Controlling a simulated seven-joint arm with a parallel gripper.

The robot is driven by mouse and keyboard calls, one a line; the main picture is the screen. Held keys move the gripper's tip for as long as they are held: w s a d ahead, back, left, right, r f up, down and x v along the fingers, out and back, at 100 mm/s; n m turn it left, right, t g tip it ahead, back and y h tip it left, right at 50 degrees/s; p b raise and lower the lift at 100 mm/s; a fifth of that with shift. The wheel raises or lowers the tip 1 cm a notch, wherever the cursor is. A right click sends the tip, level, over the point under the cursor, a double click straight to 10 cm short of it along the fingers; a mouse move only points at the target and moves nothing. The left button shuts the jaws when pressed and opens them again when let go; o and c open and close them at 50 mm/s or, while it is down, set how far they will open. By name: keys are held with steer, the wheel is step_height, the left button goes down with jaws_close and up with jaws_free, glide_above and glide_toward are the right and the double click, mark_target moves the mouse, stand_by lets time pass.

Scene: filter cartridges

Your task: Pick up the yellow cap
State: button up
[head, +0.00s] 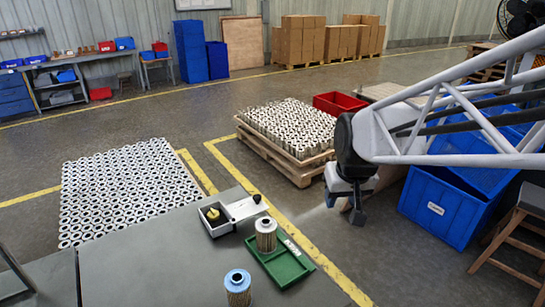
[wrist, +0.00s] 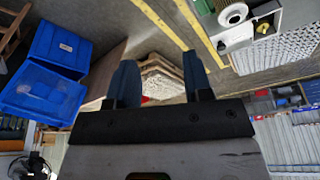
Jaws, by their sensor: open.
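The yellow cap (head: 213,215) sits in the dark well of a small white box (head: 222,232) on the grey table. My gripper (head: 352,205) hangs in the air to the right of the table, well apart from the cap. In the wrist view my gripper (wrist: 160,82) has its two dark fingers spread with nothing between them.
A filter cartridge (head: 266,236) stands at the green tray (head: 298,271), right of the white box. A blue-topped cartridge (head: 237,287) stands on the grey table (head: 150,265). A black knob (head: 257,198) is beside the box. Blue crates (head: 440,212) stand at right.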

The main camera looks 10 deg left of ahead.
steer(key=w+a+f+n, duration=0.2)
steer(key=w+a+f, duration=0.2)
steer(key=w+a, duration=0.45)
steer(key=n+y, duration=0.2)
steer(key=n, duration=0.2)
glide_toward(213, 211)
steer(key=shift+x, duration=0.75)
steer(key=shift+w, duration=0.15)
steer(key=shift+w+a+f+m, duration=0.15)
steer(key=shift+w+a+f, duration=0.05)
steer(key=shift+f, duration=0.4)
steer(key=shift+w+a+f+m, duration=0.15)
steer(key=shift+f, duration=0.4)
steer(key=shift+x, duration=2.65)
